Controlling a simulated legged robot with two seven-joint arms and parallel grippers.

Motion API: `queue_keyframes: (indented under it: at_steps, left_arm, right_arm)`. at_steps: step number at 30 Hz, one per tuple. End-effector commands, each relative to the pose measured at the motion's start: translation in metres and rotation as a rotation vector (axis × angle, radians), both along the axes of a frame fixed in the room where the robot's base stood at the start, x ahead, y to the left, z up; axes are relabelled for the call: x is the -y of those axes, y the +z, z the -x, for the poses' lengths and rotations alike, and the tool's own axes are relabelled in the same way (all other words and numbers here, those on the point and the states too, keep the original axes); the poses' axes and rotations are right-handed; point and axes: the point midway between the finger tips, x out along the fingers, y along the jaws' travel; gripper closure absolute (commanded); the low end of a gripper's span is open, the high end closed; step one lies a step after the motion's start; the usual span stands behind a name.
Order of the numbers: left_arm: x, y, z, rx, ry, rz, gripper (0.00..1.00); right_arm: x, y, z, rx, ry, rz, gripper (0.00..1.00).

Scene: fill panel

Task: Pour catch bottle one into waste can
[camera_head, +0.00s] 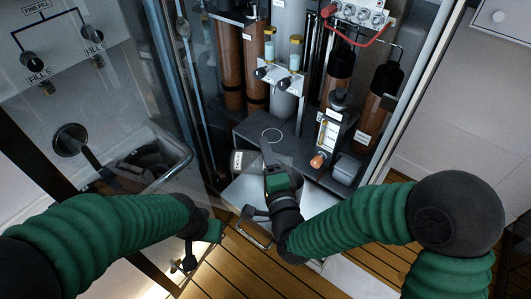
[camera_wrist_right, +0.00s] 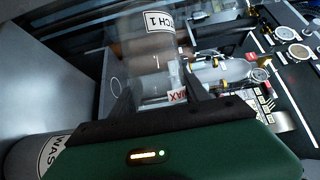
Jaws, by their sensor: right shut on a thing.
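In the right wrist view the bottle (camera_wrist_right: 150,55) lies between the two dark fingers (camera_wrist_right: 160,98). It has a label ending in "CH 1", a red "MAX" mark and a brownish tint. Its tilt and liquid level are unclear. A grey can with a label starting "WAS" (camera_wrist_right: 42,158) is cut off at the lower left of the wrist view, beside my gripper. My left gripper (camera_head: 182,262) is low and left of the right one; its fingers are dark and small.
The open cabinet holds several brown cylinders (camera_head: 229,65), valves with black knobs (camera_head: 283,78) and a gauge block (camera_head: 328,132) on a dark shelf. A glass door (camera_head: 185,90) stands left. A wooden slatted floor (camera_head: 225,275) lies below.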

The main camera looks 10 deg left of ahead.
Motion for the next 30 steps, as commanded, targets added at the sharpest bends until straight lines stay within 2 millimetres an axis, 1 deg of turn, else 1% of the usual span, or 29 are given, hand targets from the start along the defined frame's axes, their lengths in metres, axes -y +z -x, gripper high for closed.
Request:
queue_keyframes:
  at_steps: [1, 2, 6, 11, 15, 19, 22, 30]
  left_arm:
    - [0.000, 0.007, 0.000, 0.000, 0.000, 0.000, 0.64]
    - [0.000, 0.008, 0.000, 0.000, 0.000, 0.000, 0.64]
    - [0.000, 0.007, 0.000, 0.000, 0.000, 0.000, 0.64]
    - [0.000, 0.007, 0.000, 0.000, 0.000, 0.000, 0.64]
    - [0.000, 0.019, 0.000, 0.000, 0.000, 0.000, 0.64]
    - [0.000, 0.028, 0.000, 0.000, 0.000, 0.000, 0.64]
    - [0.000, 0.030, 0.000, 0.000, 0.000, 0.000, 0.64]
    - [0.000, 0.029, 0.000, 0.000, 0.000, 0.000, 0.64]
  right_arm:
    - [-0.001, 0.004, 0.000, 0.001, 0.000, 0.030, 0.88]
    - [-0.002, 0.003, 0.000, 0.001, 0.000, 0.045, 0.88]
    - [-0.002, -0.001, 0.000, 0.000, 0.000, 0.070, 0.88]
    - [-0.002, 0.000, 0.000, 0.001, 0.000, 0.071, 0.88]
    - [-0.003, 0.006, 0.000, 0.002, 0.001, 0.129, 0.88]
    - [-0.004, 0.007, 0.000, 0.001, 0.001, 0.208, 0.88]
    - [-0.004, 0.005, 0.000, 0.001, 0.001, 0.239, 0.88]
    - [-0.004, 0.004, 0.000, 0.001, 0.000, 0.247, 0.88]
